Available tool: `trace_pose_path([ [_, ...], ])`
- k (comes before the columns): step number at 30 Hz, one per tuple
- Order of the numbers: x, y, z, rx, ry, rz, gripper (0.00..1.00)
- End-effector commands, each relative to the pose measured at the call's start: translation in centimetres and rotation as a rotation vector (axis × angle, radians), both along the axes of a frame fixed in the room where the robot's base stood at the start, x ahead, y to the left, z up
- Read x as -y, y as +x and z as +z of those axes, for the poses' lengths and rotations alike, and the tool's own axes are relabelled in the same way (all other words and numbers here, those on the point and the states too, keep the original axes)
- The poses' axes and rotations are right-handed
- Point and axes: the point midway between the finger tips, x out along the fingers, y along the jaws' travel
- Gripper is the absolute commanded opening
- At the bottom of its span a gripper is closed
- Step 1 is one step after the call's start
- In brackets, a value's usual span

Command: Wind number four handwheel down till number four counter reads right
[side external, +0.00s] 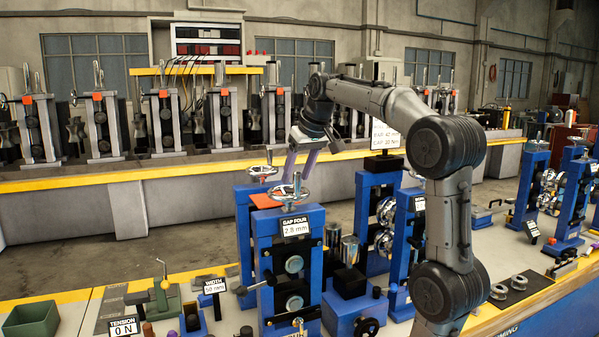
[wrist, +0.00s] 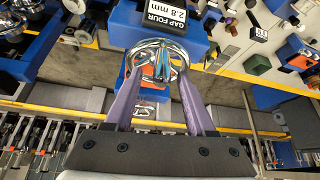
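The number four handwheel (side external: 288,193) is a chrome spoked wheel on top of a blue roll stand (side external: 289,223). It also shows in the wrist view (wrist: 158,46). The number four counter (side external: 295,227), labelled GAP FOUR, reads 2.8 mm; the wrist view shows the same reading (wrist: 167,12). My gripper (side external: 296,178) points down at the handwheel from above. In the wrist view its two purple fingers (wrist: 160,78) are apart, one on each side of the wheel's near part. I cannot tell whether either finger touches the rim.
A sign (side external: 386,136) behind the stand gives bar and gap figures, too small to read surely. Another handwheel (side external: 262,171) stands just behind, over an orange-topped part. Width (side external: 215,286) and tension (side external: 123,328) signs stand at the front left. More blue stands (side external: 530,184) are at right.

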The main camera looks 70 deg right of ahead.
Motion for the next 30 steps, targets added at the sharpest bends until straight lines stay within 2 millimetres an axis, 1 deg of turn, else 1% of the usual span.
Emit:
trace_pose_path([
  [5, 0.0, 0.0, 0.0, 0.000, 0.000, 0.000, 0.55],
  [8, 0.1, 0.0, 0.4, 0.001, -0.001, 0.000, 0.55],
  [24, 0.1, 0.0, 5.2, 0.001, -0.001, 0.000, 0.55],
  [30, 0.0, 0.0, 6.0, 0.001, -0.001, 0.000, 0.55],
])
